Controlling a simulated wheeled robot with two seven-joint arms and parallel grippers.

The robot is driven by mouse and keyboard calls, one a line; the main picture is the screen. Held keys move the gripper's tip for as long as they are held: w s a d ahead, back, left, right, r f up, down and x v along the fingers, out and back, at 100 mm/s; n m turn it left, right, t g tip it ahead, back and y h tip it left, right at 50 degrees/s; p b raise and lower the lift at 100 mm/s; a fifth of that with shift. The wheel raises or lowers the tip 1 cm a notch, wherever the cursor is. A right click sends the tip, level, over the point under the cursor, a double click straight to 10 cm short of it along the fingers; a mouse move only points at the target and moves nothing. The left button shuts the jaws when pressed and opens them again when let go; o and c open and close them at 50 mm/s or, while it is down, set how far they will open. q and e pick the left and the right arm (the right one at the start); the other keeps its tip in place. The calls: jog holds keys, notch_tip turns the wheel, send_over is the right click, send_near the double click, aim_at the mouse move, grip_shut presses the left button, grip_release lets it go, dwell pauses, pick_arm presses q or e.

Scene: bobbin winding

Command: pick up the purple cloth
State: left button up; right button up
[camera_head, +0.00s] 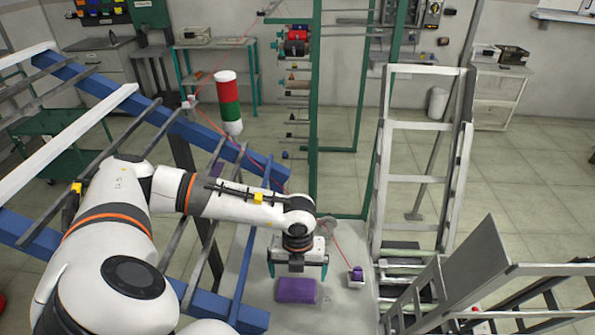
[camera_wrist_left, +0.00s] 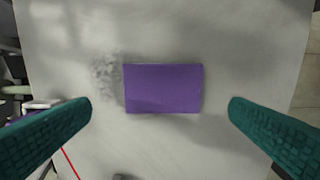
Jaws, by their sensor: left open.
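The purple cloth (camera_head: 296,290) lies flat on a pale grey tabletop (camera_head: 268,317) in the head view, as a small rectangle. In the left wrist view the cloth (camera_wrist_left: 163,88) sits near the middle of the picture, with a patch of grey dust beside its left edge. My left gripper (camera_head: 298,270) is above the cloth and points down at it. Its two green fingers stand wide apart in the left wrist view (camera_wrist_left: 160,118), one on each side of the cloth, with nothing between them. The fingers look clear of the cloth. My right gripper is not in view.
A small white box with a purple item (camera_head: 356,277) stands right of the cloth, with a red thread (camera_head: 343,252) running to it. Blue and grey frame bars (camera_head: 240,312) are close on the left. A metal rack (camera_head: 450,285) stands on the right.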

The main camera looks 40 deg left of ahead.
aim_at(297, 287)
pick_arm(q)
jog(key=shift+a+f, duration=0.1)
jog(key=shift+f, duration=0.25)
jog(key=f+b, duration=0.1)
jog(key=f, duration=0.1)
jog(key=f+b, duration=0.1)
jog(key=f, duration=0.2)
jog(key=shift+s, duration=0.2)
jog(key=shift+f, duration=0.1)
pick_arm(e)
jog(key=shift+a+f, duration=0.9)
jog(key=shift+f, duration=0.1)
pick_arm(q)
jog(key=shift+c, duration=0.2)
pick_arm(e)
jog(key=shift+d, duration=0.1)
pick_arm(q)
jog(key=c, duration=0.6)
jog(key=shift+c, duration=0.3)
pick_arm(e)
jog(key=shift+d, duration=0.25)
